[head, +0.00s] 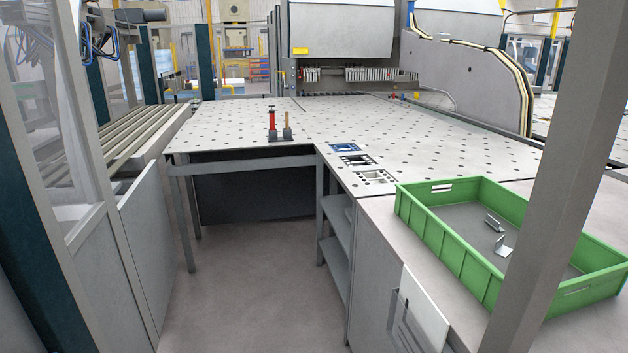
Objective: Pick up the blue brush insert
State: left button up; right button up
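A small flat blue piece (343,147), which looks like the blue brush insert, lies at the near edge of the perforated table, right of the picture's middle. It is too small to make out its brushes. A black-and-white flat piece (357,160) and a pale grey one with dark openings (374,177) lie in a row in front of it, towards me. Neither of my grippers shows in the head view.
A red upright tool and a brush-like tool (287,129) stand on the perforated table (230,125). A green crate (462,258) with small metal brackets sits on the right counter. A grey post (570,170) crosses the right side. Open floor (250,285) lies ahead.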

aim_at(348, 147)
jog(key=i+j+u, duration=0.25)
jog(key=i, duration=0.75)
jog(key=i+u, duration=0.3)
jog(key=i, duration=0.7)
jog(key=i+j+z, duration=0.1)
jog(key=i+z, duration=0.3)
jog(key=i+j+z, duration=0.2)
jog(key=i+z, duration=0.2)
jog(key=i+j+z, duration=0.8)
jog(key=k, duration=0.05)
